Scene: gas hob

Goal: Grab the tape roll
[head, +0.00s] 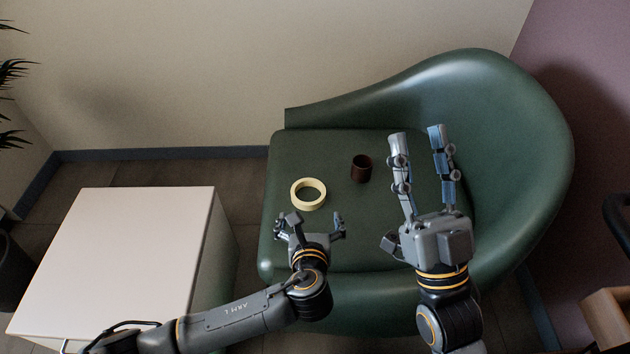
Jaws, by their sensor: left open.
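The tape roll (309,205) is a pale yellow ring lying flat on the seat of a green armchair (480,90), near the seat's left side. My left gripper (310,219) is open, its fingers spread apart, just below the roll in the picture. Nothing is between its fingers, and it looks apart from the roll. My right gripper (418,137) has its two long fingers apart and empty, further right over the seat. The roll is in full view.
A small dark brown cup (361,170) stands on the seat between the roll and my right gripper. The chair's curved back closes off the top and right. A white-topped cabinet (120,250) stands to the left. The seat left of the roll is clear.

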